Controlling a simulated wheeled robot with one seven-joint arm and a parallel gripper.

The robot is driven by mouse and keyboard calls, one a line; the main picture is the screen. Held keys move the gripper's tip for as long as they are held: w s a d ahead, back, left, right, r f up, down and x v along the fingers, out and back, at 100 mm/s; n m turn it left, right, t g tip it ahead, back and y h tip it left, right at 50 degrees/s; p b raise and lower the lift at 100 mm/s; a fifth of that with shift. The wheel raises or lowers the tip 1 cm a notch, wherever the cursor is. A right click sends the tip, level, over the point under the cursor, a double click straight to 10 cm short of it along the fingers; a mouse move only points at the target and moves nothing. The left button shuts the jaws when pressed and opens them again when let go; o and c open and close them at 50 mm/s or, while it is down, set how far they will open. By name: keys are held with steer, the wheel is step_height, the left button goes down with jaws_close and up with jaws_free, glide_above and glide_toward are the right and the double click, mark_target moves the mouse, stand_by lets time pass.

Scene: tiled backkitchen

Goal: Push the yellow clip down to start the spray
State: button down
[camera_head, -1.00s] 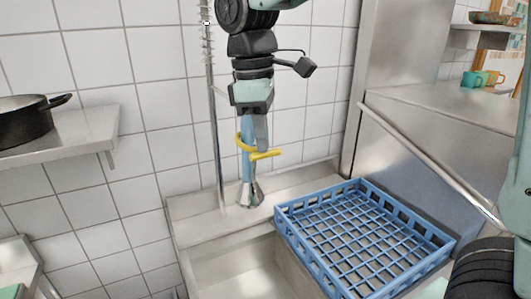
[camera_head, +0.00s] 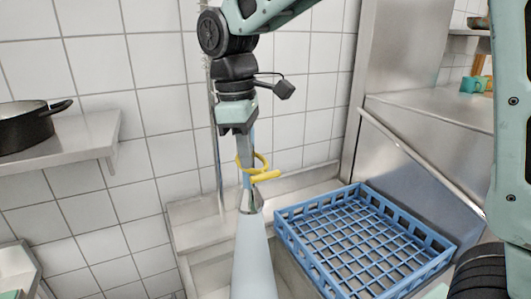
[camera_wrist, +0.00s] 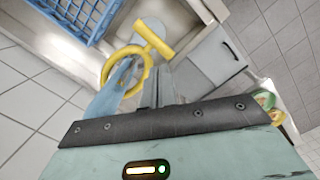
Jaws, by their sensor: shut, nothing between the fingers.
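The yellow clip (camera_head: 267,176) is a ring with a short bar, around the blue handle of the hanging sprayer; it also shows in the wrist view (camera_wrist: 155,38). My gripper (camera_head: 247,162) is shut and empty, pointing down at the clip from above. Its fingertips overlap the ring in the picture; I cannot tell exactly where they touch. The metal spray head (camera_head: 251,202) is below the clip. A pale blue cone of spray (camera_head: 255,260) comes out of it downward. In the wrist view the blue handle (camera_wrist: 108,98) lies beside my fingers.
A blue dish rack (camera_head: 290,245) stands to the right on the metal counter. A steel sink ledge (camera_head: 190,213) runs behind the sprayer. A black pot (camera_head: 25,128) sits on a wall shelf (camera_head: 85,140) at left. A metal rail (camera_head: 415,150) slopes at right.

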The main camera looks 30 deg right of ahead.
step_height(320, 180, up, 17)
steer(key=a+b, duration=0.1)
steer(key=b, duration=0.1)
steer(key=shift+w+a+r+b, duration=0.15)
steer(key=shift+w+a+b, duration=0.1)
steer(key=shift+w+b, duration=0.2)
stand_by(0.4)
steer(key=s+a+f+b, duration=0.2)
steer(key=s+f, duration=0.1)
steer(key=f, duration=0.4)
steer(key=s+a+f+y+b, duration=0.1)
steer(key=s+a+f+b, duration=0.1)
steer(key=f, duration=0.6)
steer(key=s+a+f+b, duration=0.2)
steer(key=s+f, duration=0.1)
steer(key=f, duration=0.4)
steer(key=s+d+f+m+b, duration=0.1)
steer(key=s+f+b, duration=0.1)
steer(key=s+f, duration=0.5)
steer(key=s+d+f+m+b, duration=0.2)
steer(key=s+f, duration=0.5)
steer(key=f, duration=0.7)
steer(key=shift+s+t+y+b, duration=0.15)
steer(key=shift+t+y+b, duration=0.15)
steer(key=shift+b, duration=0.25)
steer(key=shift+r, duration=0.15)
